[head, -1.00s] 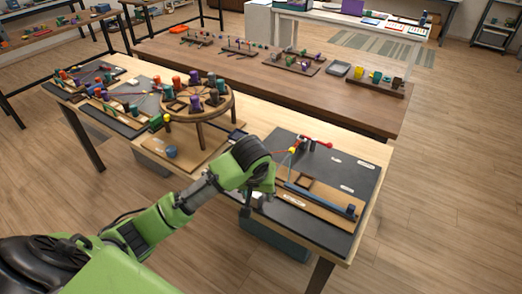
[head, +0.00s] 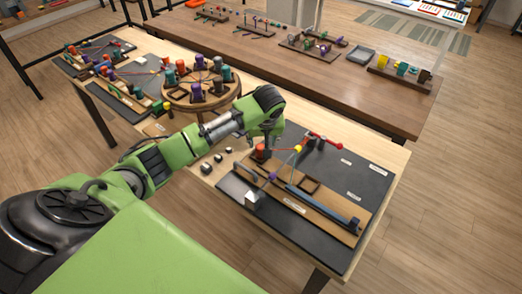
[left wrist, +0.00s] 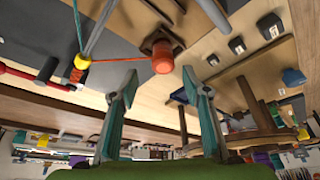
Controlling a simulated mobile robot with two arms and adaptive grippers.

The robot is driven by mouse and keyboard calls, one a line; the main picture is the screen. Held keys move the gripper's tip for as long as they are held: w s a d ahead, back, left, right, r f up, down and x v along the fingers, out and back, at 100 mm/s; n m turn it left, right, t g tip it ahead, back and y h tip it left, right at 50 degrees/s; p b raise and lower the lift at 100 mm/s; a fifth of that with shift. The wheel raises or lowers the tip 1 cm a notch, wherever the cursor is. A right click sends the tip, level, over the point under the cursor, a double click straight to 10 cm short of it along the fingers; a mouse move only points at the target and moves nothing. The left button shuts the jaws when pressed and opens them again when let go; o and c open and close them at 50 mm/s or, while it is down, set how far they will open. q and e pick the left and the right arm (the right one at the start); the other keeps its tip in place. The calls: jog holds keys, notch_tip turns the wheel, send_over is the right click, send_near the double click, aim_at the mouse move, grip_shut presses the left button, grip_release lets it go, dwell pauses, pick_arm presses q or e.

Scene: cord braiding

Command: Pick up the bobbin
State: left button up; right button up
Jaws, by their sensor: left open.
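An orange bobbin (head: 260,152) stands at the left back corner of the dark board (head: 352,182) on the table. In the left wrist view the orange bobbin (left wrist: 162,57) sits by a small brown square base, ahead of the gap between my fingers. My left gripper (left wrist: 160,78) is open, with its two teal fingers apart and nothing seen between them. In the head view my left gripper (head: 267,138) is just above and beside the bobbin, and its fingertips are hard to make out. My right gripper is not in view.
Coloured cords join at a yellow piece (head: 298,148) beside a red bar (head: 325,140). A round wooden stand (head: 176,97) with several bobbins is to the left. Several small dark weights (head: 205,168) lie left of the board.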

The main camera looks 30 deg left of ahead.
aim_at(261, 147)
pick_arm(q)
jog(key=shift+a+f+p, duration=0.25)
jog(key=shift+f+p, duration=0.1)
jog(key=shift+f, duration=0.2)
jog(key=shift+a+f+p, duration=0.2)
jog(key=shift+f+p, duration=0.1)
jog(key=shift+f, duration=0.25)
jog(key=x, duration=0.3)
jog(key=c, duration=1.2)
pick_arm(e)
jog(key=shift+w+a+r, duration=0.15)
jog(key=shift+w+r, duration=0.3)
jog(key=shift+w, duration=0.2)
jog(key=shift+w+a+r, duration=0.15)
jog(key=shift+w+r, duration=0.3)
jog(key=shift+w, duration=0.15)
